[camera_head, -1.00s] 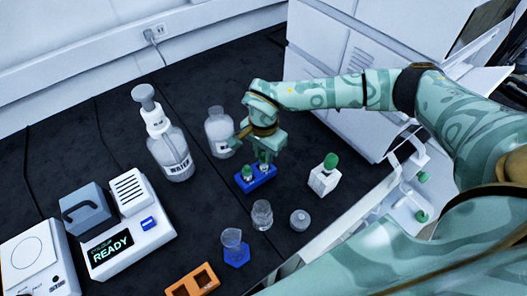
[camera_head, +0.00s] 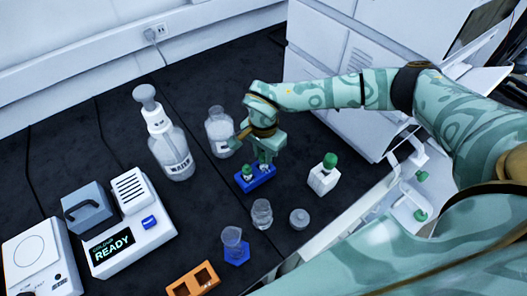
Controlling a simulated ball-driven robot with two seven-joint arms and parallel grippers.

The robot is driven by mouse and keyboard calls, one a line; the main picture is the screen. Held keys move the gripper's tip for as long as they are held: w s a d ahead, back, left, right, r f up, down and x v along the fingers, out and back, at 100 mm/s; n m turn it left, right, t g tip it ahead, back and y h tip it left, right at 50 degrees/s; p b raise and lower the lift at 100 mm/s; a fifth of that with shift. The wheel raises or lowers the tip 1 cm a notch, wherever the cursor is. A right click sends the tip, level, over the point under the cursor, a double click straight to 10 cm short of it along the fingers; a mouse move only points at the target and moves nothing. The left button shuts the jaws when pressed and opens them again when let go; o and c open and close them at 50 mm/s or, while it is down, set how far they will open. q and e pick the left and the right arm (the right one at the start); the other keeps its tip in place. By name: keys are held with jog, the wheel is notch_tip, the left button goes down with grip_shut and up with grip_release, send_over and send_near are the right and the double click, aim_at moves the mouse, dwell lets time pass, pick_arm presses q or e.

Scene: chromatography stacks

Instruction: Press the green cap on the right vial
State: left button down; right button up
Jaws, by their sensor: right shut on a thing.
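A blue vial rack (camera_head: 258,182) stands on the dark bench top and holds two small vials. The left vial (camera_head: 248,177) wears a green cap (camera_head: 247,169). The right vial (camera_head: 265,170) stands in the rack directly under my right gripper (camera_head: 265,160). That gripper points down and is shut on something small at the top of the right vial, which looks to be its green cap. The fingers hide most of this cap, and I cannot tell how far down it sits. My left gripper is not in view.
A clear glass bottle (camera_head: 220,134) stands close behind my right gripper. A white green-capped bottle (camera_head: 323,176) is to the right. A small glass jar (camera_head: 262,214), a grey lid (camera_head: 299,218) and an orange rack (camera_head: 192,283) are in front. A WATER bottle (camera_head: 174,152) stands left.

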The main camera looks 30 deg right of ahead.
jog(key=o, duration=1.5)
jog(key=shift+r+p, duration=2.95)
jog(key=shift+r, duration=0.6)
grip_shut()
